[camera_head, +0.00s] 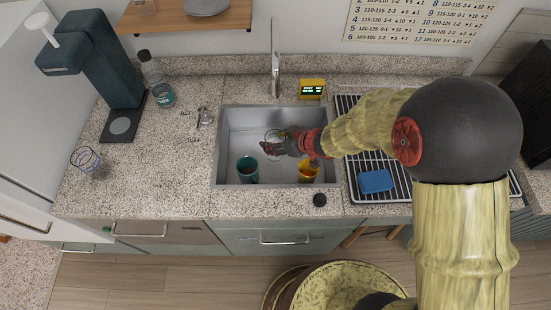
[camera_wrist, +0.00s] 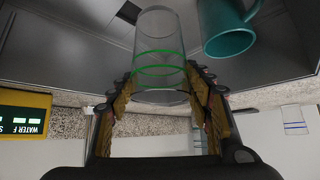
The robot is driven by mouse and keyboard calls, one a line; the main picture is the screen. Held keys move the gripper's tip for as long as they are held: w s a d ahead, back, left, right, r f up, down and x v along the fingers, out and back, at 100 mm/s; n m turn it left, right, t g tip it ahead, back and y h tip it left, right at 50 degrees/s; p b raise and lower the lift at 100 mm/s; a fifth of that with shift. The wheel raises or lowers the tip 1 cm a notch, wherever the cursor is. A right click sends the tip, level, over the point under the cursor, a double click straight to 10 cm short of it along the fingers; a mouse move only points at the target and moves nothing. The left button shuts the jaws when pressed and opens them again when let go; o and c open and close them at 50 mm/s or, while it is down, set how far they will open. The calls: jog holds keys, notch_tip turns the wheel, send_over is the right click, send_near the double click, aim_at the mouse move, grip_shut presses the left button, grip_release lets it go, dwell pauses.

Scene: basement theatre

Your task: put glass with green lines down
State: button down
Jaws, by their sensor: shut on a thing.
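The clear glass with green lines (camera_wrist: 160,50) is between my gripper's fingers (camera_wrist: 163,105) in the wrist view, which press on both sides of it. In the head view my gripper (camera_head: 277,144) is over the sink (camera_head: 233,125), with the glass (camera_head: 272,135) showing faintly at its tips. The glass looks tilted in the wrist view. I cannot tell whether it touches the sink floor.
A teal mug (camera_head: 247,170) and a yellow mug (camera_head: 308,172) are in the sink near its front. A glass with dark lines (camera_head: 86,160) stands on the left counter. A blue sponge (camera_head: 376,181) lies on the drying rack (camera_head: 365,200). The faucet (camera_head: 275,65) stands behind the sink.

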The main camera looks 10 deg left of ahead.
jog(key=shift+f+b, duration=1.35)
jog(key=shift+f, duration=2.05)
jog(key=shift+f, duration=0.15)
jog(key=c, duration=0.8)
grip_release()
